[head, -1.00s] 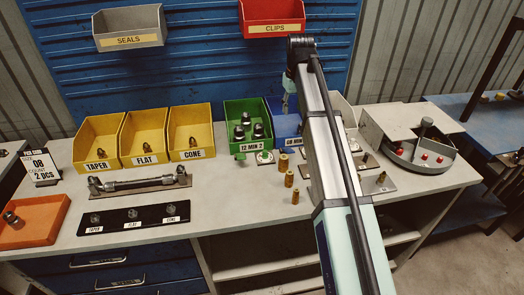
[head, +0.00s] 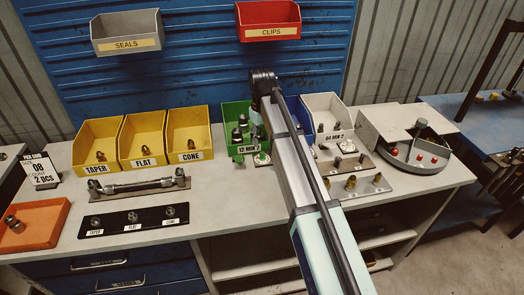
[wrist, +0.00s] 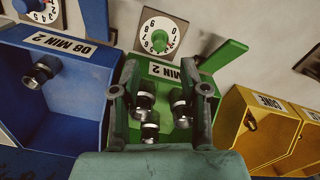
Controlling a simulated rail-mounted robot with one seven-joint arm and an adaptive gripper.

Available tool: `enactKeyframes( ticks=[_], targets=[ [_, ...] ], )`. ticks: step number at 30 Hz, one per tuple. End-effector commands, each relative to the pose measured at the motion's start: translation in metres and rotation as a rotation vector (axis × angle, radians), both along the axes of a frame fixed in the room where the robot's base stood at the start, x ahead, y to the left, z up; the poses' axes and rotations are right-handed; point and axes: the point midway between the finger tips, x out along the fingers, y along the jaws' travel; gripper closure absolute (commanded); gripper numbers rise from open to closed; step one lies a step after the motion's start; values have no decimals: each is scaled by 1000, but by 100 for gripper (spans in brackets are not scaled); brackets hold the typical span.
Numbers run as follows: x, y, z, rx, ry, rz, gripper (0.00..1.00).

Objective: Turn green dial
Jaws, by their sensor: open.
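The green dial (wrist: 160,38) is a green knob on a white numbered plate, at the top middle of the wrist view. In the head view its plate (head: 262,159) shows just in front of the green bin, partly beside my arm. My gripper (wrist: 159,72) is open and empty, its two fingers pointing toward the dial and apart from it. The green bin (wrist: 228,56), labelled 12 MIN 2, lies behind the fingers, with several metal fittings showing between them. In the head view my gripper (head: 256,122) is over the green bin and partly hidden by my arm.
A blue bin (wrist: 50,95) with its own dial (wrist: 30,5) is left in the wrist view, yellow bins (wrist: 265,125) right. In the head view, a white bin (head: 325,108), fittings and a round tray (head: 415,150) stand right of my arm.

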Motion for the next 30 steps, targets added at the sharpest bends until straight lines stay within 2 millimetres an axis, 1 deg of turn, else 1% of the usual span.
enactKeyframes(
  ticks=[1,6,12,18,26,27,29,30],
  targets=[
    [-2,-1,-10,-1,3,0,56],
    [-1,0,-39,0,2,0,56],
    [0,0,-62,0,0,0,56],
    [0,0,-71,0,0,0,56],
    [0,0,-72,1,-1,0,56],
    [0,0,-72,1,-1,0,70],
    [0,0,-72,1,-1,0,91],
    [0,0,-72,0,0,-1,100]
  ],
)
